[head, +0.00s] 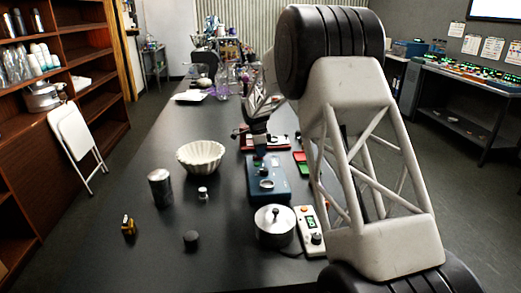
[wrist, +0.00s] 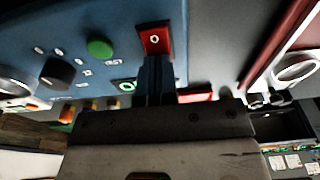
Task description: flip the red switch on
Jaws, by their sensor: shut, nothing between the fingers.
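The red switch (wrist: 154,38) is a rectangular rocker with a white ring mark, set in the blue panel (wrist: 60,25) of a box. The blue box (head: 268,188) lies on the table in the head view, where I cannot make out the switch. My gripper (wrist: 155,60) is shut and empty. Its fingertips are at the lower edge of the red switch in the wrist view; I cannot tell whether they touch it. In the head view my gripper (head: 260,155) is over the far end of the box.
A green button (wrist: 99,48) and black knob (wrist: 57,71) share the panel. Around the box on the table are a lidded metal pot (head: 273,227), a white fluted bowl (head: 201,157), a dark canister (head: 160,188) and a small device (head: 311,230).

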